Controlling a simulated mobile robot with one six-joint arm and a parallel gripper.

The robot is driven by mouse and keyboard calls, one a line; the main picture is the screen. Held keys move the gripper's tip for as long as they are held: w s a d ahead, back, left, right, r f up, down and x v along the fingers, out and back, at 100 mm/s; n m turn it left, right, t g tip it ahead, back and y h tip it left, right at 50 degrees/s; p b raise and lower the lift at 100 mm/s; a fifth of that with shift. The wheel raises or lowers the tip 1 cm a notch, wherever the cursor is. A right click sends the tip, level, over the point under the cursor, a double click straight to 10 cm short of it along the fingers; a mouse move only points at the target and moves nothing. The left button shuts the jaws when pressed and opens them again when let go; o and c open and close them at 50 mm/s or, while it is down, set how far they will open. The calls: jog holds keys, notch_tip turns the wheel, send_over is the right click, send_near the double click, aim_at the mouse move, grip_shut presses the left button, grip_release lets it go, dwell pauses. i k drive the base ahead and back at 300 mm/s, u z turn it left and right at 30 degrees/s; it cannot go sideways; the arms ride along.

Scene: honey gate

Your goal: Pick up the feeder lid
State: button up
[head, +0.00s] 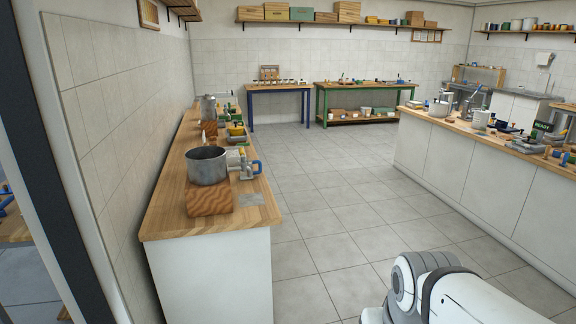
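I cannot pick out the feeder lid for certain in the head view; items on the counters are small and crowded at this distance. My gripper is not in view; only a white part of my own arm shows at the bottom right.
A wooden-topped counter (165,226) along the left wall holds a metal pot (207,167) on a wood block (209,201), beside blue-handled fittings (257,167). A long white counter (468,176) stands right. Blue (250,108) and green (325,105) tables stand behind. The tiled floor between is clear.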

aim_at(235, 127)
jog(key=z, duration=0.05)
jog(key=i, duration=7.8)
jog(key=u, duration=4)
